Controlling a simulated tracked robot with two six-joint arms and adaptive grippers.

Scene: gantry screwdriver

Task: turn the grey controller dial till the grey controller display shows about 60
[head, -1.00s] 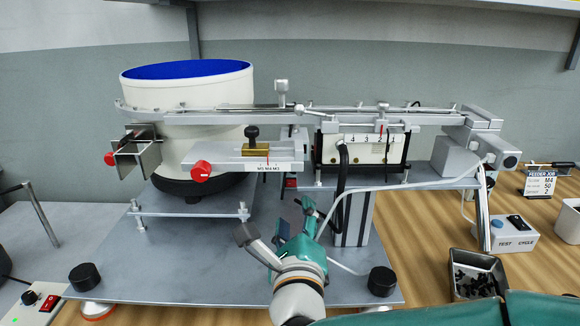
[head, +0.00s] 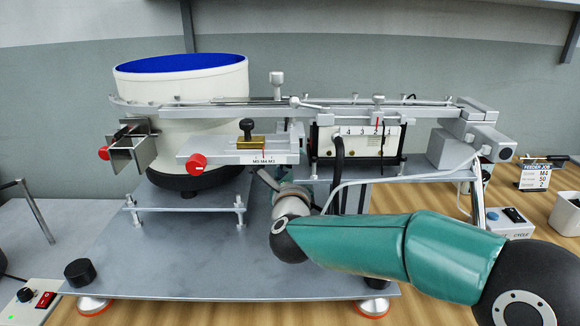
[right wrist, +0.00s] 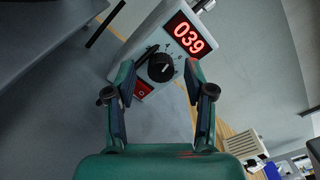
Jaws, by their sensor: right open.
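The grey controller (right wrist: 150,45) shows in the right wrist view, tilted in the picture. Its red display (right wrist: 189,35) reads 039. Its black dial (right wrist: 161,67) has a white pointer line and sits below the display. My right gripper (right wrist: 158,70) is open, with its two fingertips on either side of the dial in the picture. A gap shows on both sides, and I cannot tell how far the tips are from the panel. In the head view, my right gripper is mostly hidden behind the feeder parts. My left gripper is not in view.
A red switch (right wrist: 142,90) sits close to the dial, near the left finger. In the head view, the feeder bowl (head: 180,110) and rail (head: 350,113) stand above the metal base plate (head: 200,270). Another box with a red switch (head: 46,299) is at the lower left.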

